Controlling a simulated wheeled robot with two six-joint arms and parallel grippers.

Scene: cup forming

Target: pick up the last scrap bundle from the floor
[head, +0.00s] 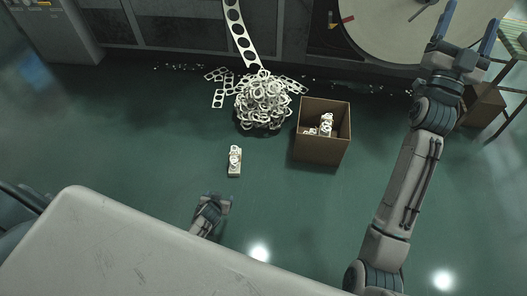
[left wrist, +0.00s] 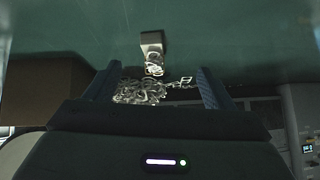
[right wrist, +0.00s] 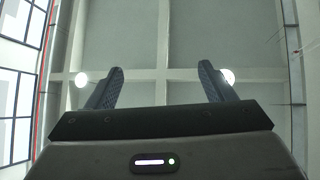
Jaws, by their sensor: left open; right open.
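A small scrap bundle (head: 235,160), a pale block with whitish rings on it, lies alone on the green floor in front of the scrap pile. My left gripper (head: 217,203) is low near the table edge, nearer to me than the bundle and apart from it. In the left wrist view the bundle (left wrist: 152,42) shows beyond and between the open fingers (left wrist: 157,76), with nothing held. My right gripper (head: 469,28) is raised at the upper right, open and empty. The right wrist view shows its fingers (right wrist: 161,73) against the ceiling.
An open cardboard box (head: 320,152) with scrap bundles (head: 326,124) inside stands right of the scrap pile (head: 262,102). A perforated strip (head: 238,30) hangs down to the pile. Floor around the bundle is clear.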

